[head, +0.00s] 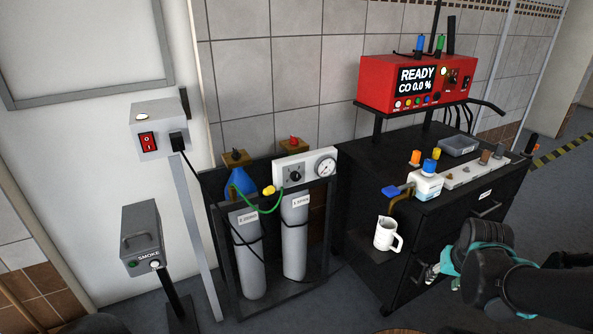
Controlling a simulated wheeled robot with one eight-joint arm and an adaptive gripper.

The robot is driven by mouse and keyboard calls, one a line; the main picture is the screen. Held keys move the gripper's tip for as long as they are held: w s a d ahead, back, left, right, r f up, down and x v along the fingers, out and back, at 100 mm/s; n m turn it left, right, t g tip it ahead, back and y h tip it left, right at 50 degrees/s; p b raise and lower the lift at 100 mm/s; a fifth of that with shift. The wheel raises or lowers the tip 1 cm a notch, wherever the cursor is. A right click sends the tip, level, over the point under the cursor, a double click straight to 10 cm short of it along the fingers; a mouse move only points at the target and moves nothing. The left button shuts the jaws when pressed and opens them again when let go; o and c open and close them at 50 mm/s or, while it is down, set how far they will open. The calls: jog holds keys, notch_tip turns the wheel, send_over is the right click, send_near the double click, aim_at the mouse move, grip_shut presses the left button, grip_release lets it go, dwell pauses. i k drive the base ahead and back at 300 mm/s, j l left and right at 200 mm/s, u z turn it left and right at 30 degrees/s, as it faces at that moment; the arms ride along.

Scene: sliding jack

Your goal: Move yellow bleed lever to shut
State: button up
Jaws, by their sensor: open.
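A small yellow piece (268,190), which looks like the yellow bleed lever, sits at the left end of the white gauge panel (305,168) above two grey cylinders. A green hose (262,208) runs close below it. The piece is too small to tell its exact angle or any marking. My gripper (440,274) is at the lower right, in front of the black cabinet. It is open, and I see nothing between its fingers. It is well to the right of the yellow piece and apart from it.
The two cylinders (295,240) stand in a black frame. A grey SMOKE box (142,237) and a red-switch box (158,127) stand at left.

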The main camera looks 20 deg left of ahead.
aim_at(269, 190)
jog(key=u, duration=1.25)
